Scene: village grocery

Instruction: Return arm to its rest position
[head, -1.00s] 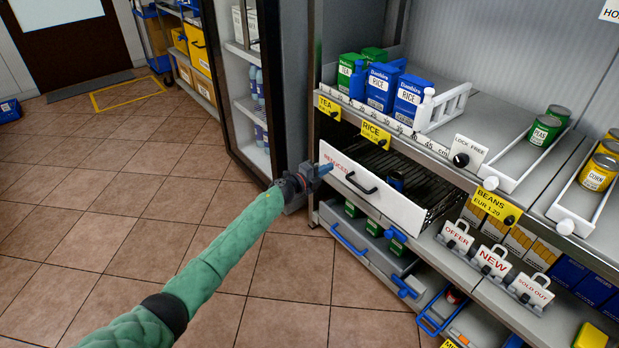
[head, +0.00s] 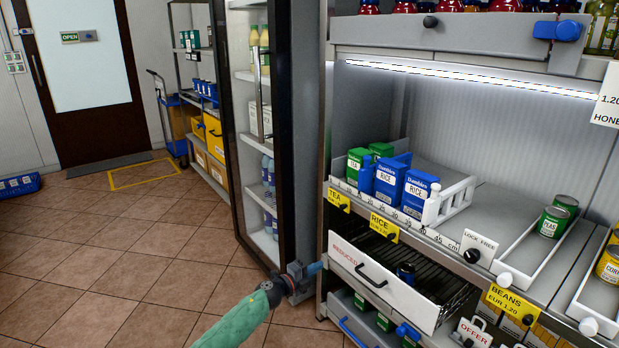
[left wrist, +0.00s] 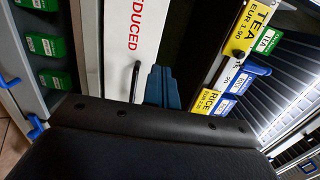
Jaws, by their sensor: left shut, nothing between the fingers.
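My left arm comes in from the bottom of the head view, in a green sleeve. Its gripper (head: 314,269) is shut and empty, with blue fingertips pointing right at the left end of the white drawer front marked REDUCED (head: 372,280). In the left wrist view the blue fingers (left wrist: 162,88) are together in front of that drawer front (left wrist: 140,40), beside its dark handle (left wrist: 135,82). I cannot tell whether they touch it. The drawer is pulled out, with a dark can (head: 405,271) inside. My right gripper is not in view.
Above the drawer is a shelf with blue rice boxes (head: 388,180), green tea boxes (head: 357,164) and green cans (head: 552,222). A lower drawer with a blue handle (head: 352,333) sits below. A glass-door cooler (head: 262,130) stands left of the shelf.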

